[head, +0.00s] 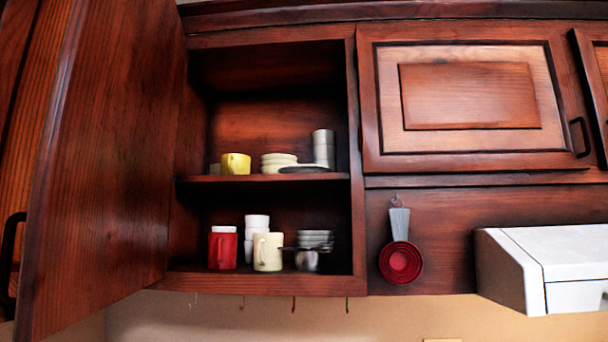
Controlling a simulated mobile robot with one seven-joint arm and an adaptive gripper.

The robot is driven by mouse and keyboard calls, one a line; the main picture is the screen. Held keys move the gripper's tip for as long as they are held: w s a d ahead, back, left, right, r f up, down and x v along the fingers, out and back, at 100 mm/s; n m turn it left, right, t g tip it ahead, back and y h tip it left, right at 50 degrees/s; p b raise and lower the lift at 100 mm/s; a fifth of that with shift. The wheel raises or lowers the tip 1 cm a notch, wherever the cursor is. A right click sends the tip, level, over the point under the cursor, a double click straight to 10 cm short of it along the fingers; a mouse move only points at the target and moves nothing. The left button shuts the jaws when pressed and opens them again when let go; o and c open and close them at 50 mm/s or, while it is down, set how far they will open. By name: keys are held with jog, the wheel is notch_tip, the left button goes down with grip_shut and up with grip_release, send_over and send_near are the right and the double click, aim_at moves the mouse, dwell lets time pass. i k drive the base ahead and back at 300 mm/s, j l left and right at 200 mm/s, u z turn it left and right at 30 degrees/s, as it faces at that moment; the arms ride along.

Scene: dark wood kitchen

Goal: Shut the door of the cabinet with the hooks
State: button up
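The cabinet (356,250) has an open front and two shelf levels with dishes inside. Its door (105,170) is hinged on the left side and stands swung wide open toward me, filling the left of the view. A black handle (10,255) shows at the far left edge, by the door's outer side. Several small hooks (293,304) hang in a row under the cabinet's bottom edge. My gripper is not in view.
A closed cabinet door (468,100) is at right. Red measuring cups (401,262) hang below it, beside a white box-shaped appliance (550,265).

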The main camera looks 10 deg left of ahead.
aim_at(97, 218)
jog(key=k+j+u, duration=0.1)
jog(key=u, duration=1.4)
